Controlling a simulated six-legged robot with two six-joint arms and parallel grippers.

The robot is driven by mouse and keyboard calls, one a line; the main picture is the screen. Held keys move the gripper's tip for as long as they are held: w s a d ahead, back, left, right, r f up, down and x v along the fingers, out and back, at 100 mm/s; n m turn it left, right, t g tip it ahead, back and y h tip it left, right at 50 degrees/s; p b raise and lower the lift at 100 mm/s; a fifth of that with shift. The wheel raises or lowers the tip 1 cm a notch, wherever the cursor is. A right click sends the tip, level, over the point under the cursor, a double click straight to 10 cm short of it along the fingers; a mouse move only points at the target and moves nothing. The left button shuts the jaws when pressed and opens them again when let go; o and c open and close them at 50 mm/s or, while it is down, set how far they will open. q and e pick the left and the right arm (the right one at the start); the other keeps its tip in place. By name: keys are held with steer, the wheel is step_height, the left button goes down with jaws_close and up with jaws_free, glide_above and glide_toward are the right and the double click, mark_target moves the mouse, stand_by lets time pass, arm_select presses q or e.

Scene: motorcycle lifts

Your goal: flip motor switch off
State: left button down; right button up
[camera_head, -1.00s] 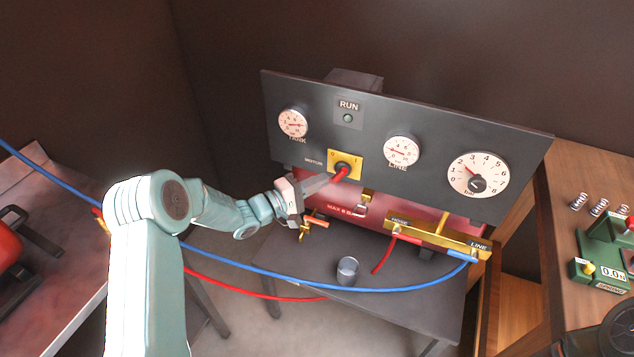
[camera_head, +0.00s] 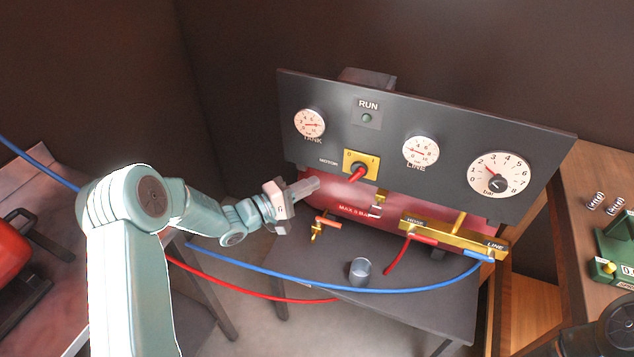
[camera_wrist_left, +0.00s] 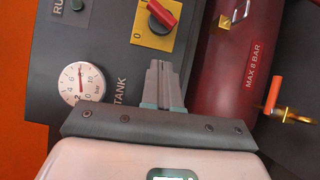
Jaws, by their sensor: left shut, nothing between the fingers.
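The motor switch is a red handle (camera_head: 357,173) on a yellow plate (camera_head: 372,160) on the dark panel, beside the word MOTOR. My right gripper is not in view.
The panel (camera_head: 450,140) carries a RUN lamp (camera_head: 367,118) and several gauges. A red tank (camera_head: 335,205) sits below it. An orange-handled valve (camera_head: 327,222), a brass manifold (camera_head: 455,240), a grey cup (camera_head: 360,271) and a blue hose (camera_head: 300,282) are nearby.

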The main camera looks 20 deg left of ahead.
arm_select(q)
steer(key=v, duration=0.5)
steer(key=shift+s+a+r+b, duration=0.1)
steer(key=shift+s+r+b, duration=0.25)
